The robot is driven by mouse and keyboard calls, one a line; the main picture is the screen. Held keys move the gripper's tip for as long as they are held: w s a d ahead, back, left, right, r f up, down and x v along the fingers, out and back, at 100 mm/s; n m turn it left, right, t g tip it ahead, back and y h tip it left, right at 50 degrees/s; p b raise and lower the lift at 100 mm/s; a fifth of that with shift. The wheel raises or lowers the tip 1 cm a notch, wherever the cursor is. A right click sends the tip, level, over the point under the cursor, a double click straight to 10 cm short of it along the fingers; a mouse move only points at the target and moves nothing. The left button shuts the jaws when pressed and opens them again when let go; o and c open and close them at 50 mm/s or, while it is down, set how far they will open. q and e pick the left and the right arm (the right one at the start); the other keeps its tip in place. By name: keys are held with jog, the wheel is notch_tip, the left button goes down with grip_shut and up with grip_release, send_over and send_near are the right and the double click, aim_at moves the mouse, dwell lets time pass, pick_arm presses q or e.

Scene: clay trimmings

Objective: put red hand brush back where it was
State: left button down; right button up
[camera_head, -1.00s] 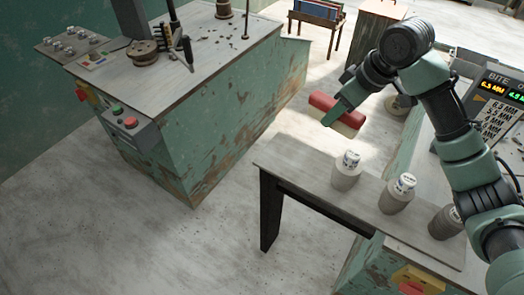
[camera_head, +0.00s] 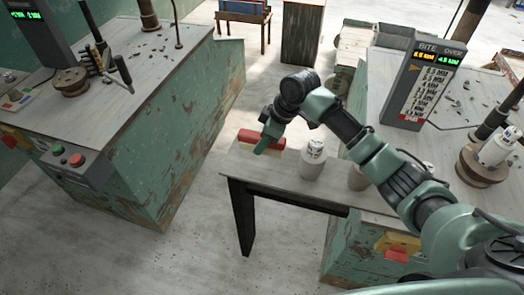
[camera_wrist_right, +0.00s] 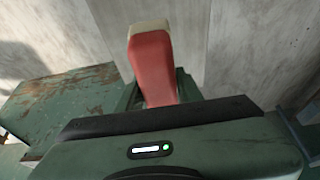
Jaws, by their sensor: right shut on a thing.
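The red hand brush (camera_head: 248,136) has a red body and a pale cream strip. My right gripper (camera_head: 266,143) is shut on it, at the left end of the narrow grey shelf (camera_head: 290,187). I cannot tell whether the brush touches the shelf or hangs just above it. In the right wrist view the brush (camera_wrist_right: 152,66) sticks out from between the fingers (camera_wrist_right: 155,95), with its cream part at the far end. My left gripper is not in view.
A pale cylinder (camera_head: 312,164) stands on the shelf just right of the brush, and another (camera_head: 359,178) is partly behind my arm. A display board (camera_head: 417,88) stands on the right bench. A worn green bench (camera_head: 150,165) is at left, with open floor between.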

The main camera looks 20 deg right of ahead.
aim_at(262, 160)
jog(key=shift+f, duration=2.5)
jog(key=o, duration=1.2)
jog(key=shift+f, duration=0.15)
jog(key=v, duration=1.2)
